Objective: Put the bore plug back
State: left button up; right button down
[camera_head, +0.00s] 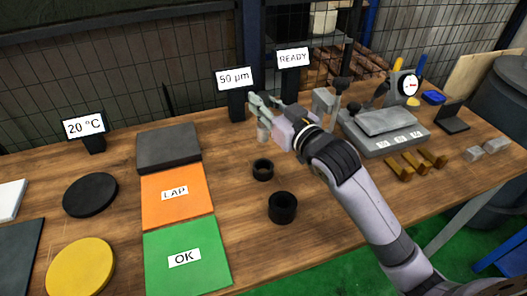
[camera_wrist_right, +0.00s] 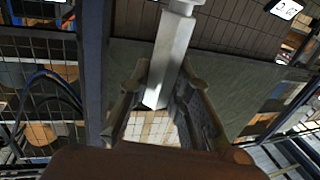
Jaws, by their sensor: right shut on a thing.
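My right gripper (camera_head: 264,112) reaches in over the middle of the table, near the small display reading 50 µm (camera_head: 235,80). It is shut on a pale grey, straight-sided piece, which I take to be the bore plug (camera_head: 263,133). In the head view only its short lower end shows below the fingers. In the right wrist view the plug (camera_wrist_right: 172,55) is a long light bar between the two fingers (camera_wrist_right: 165,100). The fingers hide its middle in the head view. I cannot tell whether its lower end touches the table. My left gripper is not in view.
Two black rings (camera_head: 262,169) (camera_head: 282,208) stand near the arm. An orange LAP mat (camera_head: 160,212), green OK mat (camera_head: 212,232) and dark block (camera_head: 168,147) lie left. A grey instrument (camera_head: 383,122), brass blocks (camera_head: 407,168) and READY display (camera_head: 292,58) stand right and behind.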

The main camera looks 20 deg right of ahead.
notch_tip(320, 180, down, 13)
jog(key=b, duration=0.1)
jog(key=shift+r, duration=0.15)
dwell(0.3)
jog(key=c, duration=1.5)
grip_release()
jog(key=shift+f, duration=0.2)
jog(key=shift+o, duration=0.2)
jog(key=shift+r, duration=0.1)
jog(key=p+v, duration=0.3)
jog(key=v, duration=0.9)
